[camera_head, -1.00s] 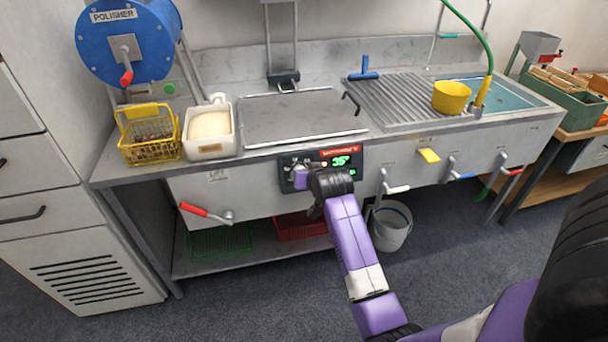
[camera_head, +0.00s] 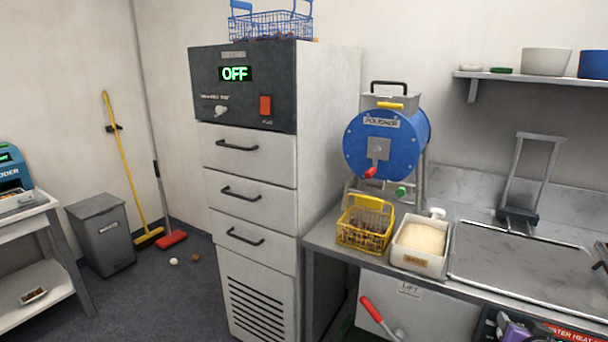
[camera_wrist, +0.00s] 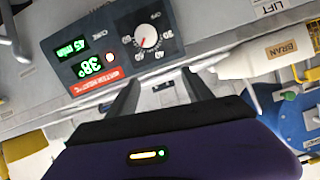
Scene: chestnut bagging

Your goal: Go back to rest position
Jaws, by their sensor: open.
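My gripper (camera_wrist: 160,82) is open and empty in the wrist view, its two dark fingers spread in front of the sink unit's front. The dark water heat panel (camera_wrist: 112,48) is just beyond the fingers, upside down in that view, with lit green digits and a round knob (camera_wrist: 146,36). In the head view only a purple part of my arm's end shows at the bottom right edge, by the panel (camera_head: 572,334); the fingers cannot be made out there.
The red lift lever (camera_head: 372,309) sticks out from the unit's front. On the counter are a yellow basket (camera_head: 366,226), a bran tub (camera_head: 419,243) and a blue polisher (camera_head: 378,147). A drawer cabinet (camera_head: 248,190) reads OFF. Floor at left is mostly open, with two small round objects.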

